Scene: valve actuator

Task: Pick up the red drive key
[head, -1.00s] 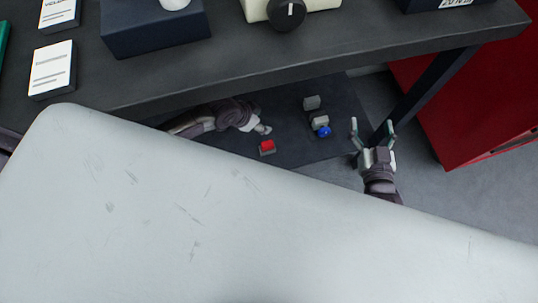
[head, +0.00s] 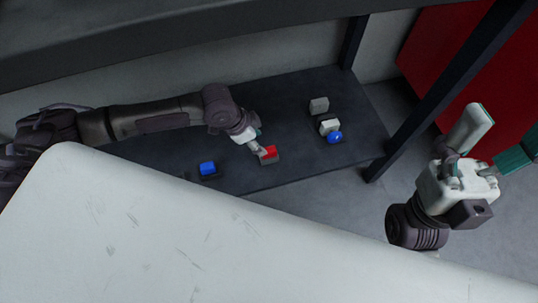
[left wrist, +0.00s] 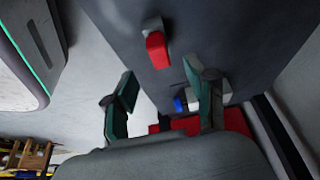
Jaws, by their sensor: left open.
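The red drive key (head: 268,152) sits on a small grey block on the dark lower shelf (head: 290,95) in the head view. My left gripper (head: 258,147) reaches in from the left, with its tips close beside the key; contact cannot be told there. In the left wrist view the red key (left wrist: 157,48) lies beyond the fingertips, not between them. There my left gripper (left wrist: 163,90) is open and empty, its two green-edged fingers spread apart. My right gripper (head: 490,145) is open and empty at the right, outside the shelf.
A blue piece (head: 207,168) on a dark base is left of the key. A blue knob (head: 334,137) beside a whitish block and a grey block (head: 319,105) stand to its right. The upper tabletop (head: 200,35) overhangs; a dark leg (head: 445,90) and red cabinet (head: 425,45) are right.

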